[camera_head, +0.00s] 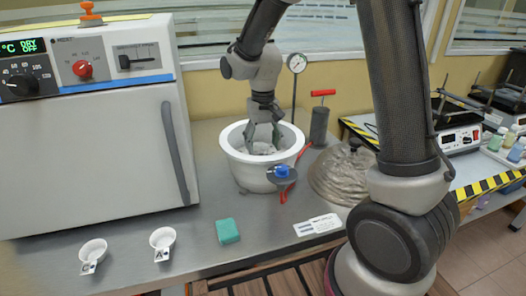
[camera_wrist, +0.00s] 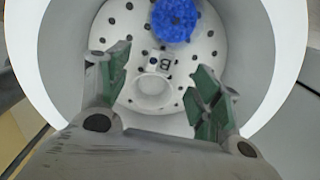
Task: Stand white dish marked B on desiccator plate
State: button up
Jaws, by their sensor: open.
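The white dish marked B (camera_wrist: 155,88) stands upright on the perforated white desiccator plate (camera_wrist: 213,48), inside the white desiccator bowl (camera_head: 236,168). Its tag with the letter B shows in the wrist view. My gripper (camera_head: 263,146) reaches down into the bowl. In the wrist view its two green-padded fingers (camera_wrist: 158,92) are spread wide on either side of the dish, apart from it, with nothing between them held. In the head view the bowl wall and my gripper mostly hide the dish.
Blue granules (camera_wrist: 174,20) lie beyond the dish in the wrist view. Two white dishes (camera_head: 92,252) (camera_head: 162,242) with tags and a teal sponge (camera_head: 227,231) are on the bench before the oven (camera_head: 95,140). A pump (camera_head: 320,122), gauge (camera_head: 297,64) and grey domed lid (camera_head: 340,175) stand right.

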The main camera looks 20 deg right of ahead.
aim_at(263, 154)
notch_tip(263, 154, up, 9)
jog(key=s+d+r+t, duration=0.2)
jog(key=s+d+r, duration=0.5)
jog(key=s+d, duration=0.25)
jog(key=s+d+t, duration=0.2)
jog(key=s+d, duration=0.3)
jog(key=s, duration=0.9)
jog(key=shift+d+r, duration=0.2)
